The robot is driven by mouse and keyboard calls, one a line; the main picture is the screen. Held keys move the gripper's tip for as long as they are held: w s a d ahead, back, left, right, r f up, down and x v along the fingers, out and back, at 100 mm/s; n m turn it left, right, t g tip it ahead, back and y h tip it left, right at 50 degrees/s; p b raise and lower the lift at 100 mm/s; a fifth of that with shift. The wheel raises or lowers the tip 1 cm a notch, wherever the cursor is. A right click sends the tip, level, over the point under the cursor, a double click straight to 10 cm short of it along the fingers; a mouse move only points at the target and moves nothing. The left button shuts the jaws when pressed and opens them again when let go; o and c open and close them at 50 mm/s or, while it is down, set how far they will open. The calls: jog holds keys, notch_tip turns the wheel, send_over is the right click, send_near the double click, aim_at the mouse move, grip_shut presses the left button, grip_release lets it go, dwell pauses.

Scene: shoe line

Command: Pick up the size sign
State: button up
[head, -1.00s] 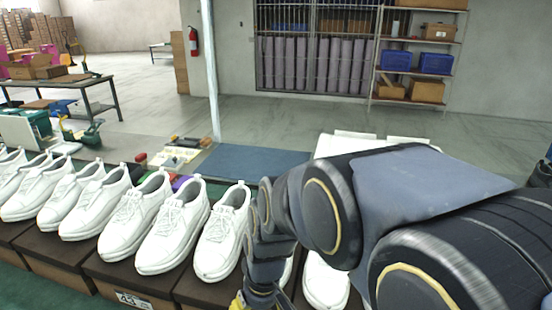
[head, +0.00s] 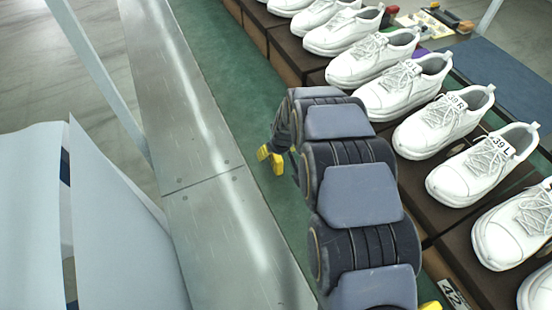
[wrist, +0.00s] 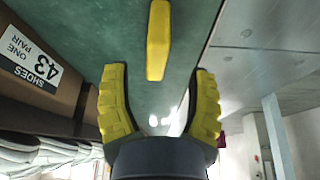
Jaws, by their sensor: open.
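My gripper (head: 271,158) has yellow fingertips spread apart over the green strip, beside the shoe boxes in the head view. In the wrist view my gripper (wrist: 159,78) shows three open fingers with nothing between them. A white label reading "43 SHOES ONE PAIR" (wrist: 30,62) is on a brown box at the left, beside the fingers and apart from them. In the head view a white sign reading 42 (head: 454,294) is at the lower right, cut by the frame edge. I cannot tell which of these is the size sign.
White shoes (head: 398,90) stand in a row on brown boxes, some with small size tags such as 39 L (head: 497,144). A metal ledge (head: 190,130) runs along the green strip (head: 235,95). White panels (head: 120,230) stand at lower left.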

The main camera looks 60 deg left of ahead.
aim_at(275, 156)
jog(key=shift+w+x, duration=0.2)
jog(key=shift+x, duration=2.6)
grip_shut()
